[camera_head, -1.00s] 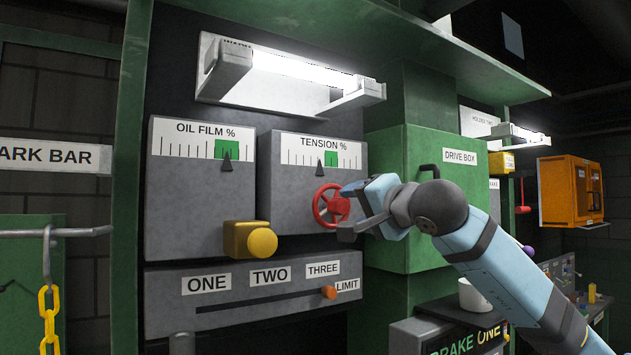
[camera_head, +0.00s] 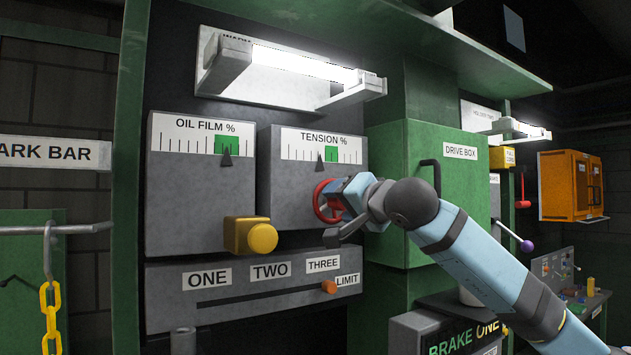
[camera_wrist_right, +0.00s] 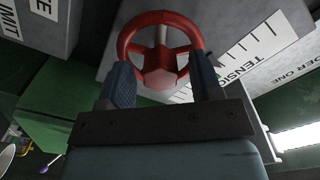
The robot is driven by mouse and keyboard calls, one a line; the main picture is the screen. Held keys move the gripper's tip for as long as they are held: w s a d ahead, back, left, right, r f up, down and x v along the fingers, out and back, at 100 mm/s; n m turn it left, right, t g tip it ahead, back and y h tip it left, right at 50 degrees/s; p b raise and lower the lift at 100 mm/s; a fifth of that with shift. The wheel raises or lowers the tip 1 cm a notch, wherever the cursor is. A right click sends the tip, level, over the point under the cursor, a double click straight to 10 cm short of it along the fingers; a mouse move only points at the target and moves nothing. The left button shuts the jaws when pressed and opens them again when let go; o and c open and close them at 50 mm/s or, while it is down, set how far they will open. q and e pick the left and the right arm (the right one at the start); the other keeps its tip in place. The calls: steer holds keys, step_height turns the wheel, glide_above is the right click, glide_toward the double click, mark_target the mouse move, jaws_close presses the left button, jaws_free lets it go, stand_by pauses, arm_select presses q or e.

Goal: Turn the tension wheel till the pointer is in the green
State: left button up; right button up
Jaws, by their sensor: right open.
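The red tension wheel (camera_head: 320,201) is on the front of the grey tension box (camera_head: 285,195). In the right wrist view the wheel (camera_wrist_right: 160,50) fills the top middle. The tension gauge (camera_head: 318,149) above it has a dark pointer (camera_head: 320,166) just left of the green band (camera_head: 331,154). My right gripper (camera_head: 333,212) is at the wheel, covering its right side in the head view. In the right wrist view its open fingers (camera_wrist_right: 162,72) stand on either side of the wheel's hub, overlapping the rim; contact cannot be told. My left gripper is not in view.
A yellow knob (camera_head: 262,238) sticks out left of the wheel, below the oil film gauge (camera_head: 203,140). An orange slider knob (camera_head: 329,287) is below on the slotted panel. The drive box (camera_head: 430,215) and its black handle (camera_head: 431,170) are to the right. A lamp (camera_head: 300,75) overhangs the gauges.

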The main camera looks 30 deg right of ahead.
steer(key=n, duration=0.9)
steer(key=shift+s+n, duration=0.1)
steer(key=shift+n, duration=0.2)
steer(key=shift+c, duration=0.2)
steer(key=c, duration=0.9)
steer(key=m, duration=1.8)
steer(key=shift+m, duration=0.4)
steer(key=o, duration=1)
